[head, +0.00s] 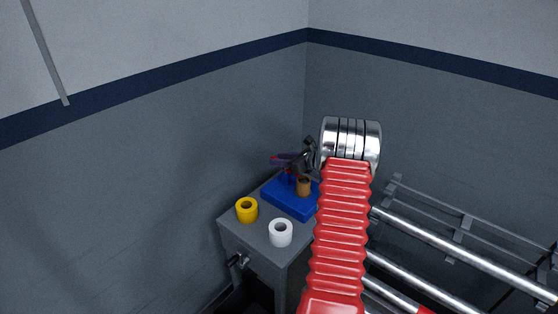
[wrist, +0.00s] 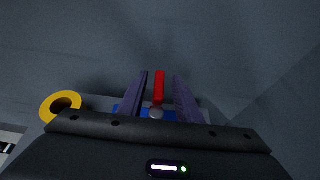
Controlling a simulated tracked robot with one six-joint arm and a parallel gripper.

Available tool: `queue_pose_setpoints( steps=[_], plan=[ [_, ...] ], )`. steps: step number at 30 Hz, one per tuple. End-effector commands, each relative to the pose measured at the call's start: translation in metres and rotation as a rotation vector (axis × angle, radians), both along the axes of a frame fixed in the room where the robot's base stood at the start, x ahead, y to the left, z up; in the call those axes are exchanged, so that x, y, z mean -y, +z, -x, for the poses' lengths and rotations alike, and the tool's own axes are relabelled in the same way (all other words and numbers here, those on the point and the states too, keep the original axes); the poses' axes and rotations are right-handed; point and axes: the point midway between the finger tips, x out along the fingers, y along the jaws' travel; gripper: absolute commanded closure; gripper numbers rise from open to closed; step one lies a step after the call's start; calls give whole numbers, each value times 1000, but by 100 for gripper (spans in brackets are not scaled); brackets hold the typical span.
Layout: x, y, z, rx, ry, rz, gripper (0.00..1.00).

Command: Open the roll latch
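A blue base (head: 291,203) sits on top of a grey cabinet. A brown roll (head: 304,187) stands on the base. A red bar, which looks like the roll latch (wrist: 159,86), shows in the wrist view between the two dark purple fingers of my gripper (wrist: 160,77). The fingers are open, with a visible gap on each side of the bar. A round silver knob (wrist: 156,113) lies near the bar's lower end. In the head view the fingers and the bar overlap above the base, so their contact is unclear. My red arm hides the base's right side.
A yellow roll (head: 246,211) and a white roll (head: 281,234) stand on the grey cabinet (head: 262,250) in front of the base. Grey walls rise behind and to the left. Metal railings (head: 470,238) run along the right.

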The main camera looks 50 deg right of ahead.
Motion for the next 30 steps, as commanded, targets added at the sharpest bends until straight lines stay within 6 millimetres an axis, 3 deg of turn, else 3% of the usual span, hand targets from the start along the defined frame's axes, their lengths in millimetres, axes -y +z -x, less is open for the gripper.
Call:
queue_pose_setpoints(
  steps=[11, 24, 30],
  plan=[
    [-1, -2, -5, 0, 1, 1, 69],
    [-1, -2, -5, 0, 1, 1, 100],
    [-3, -2, -5, 0, 2, -1, 100]
  ],
)
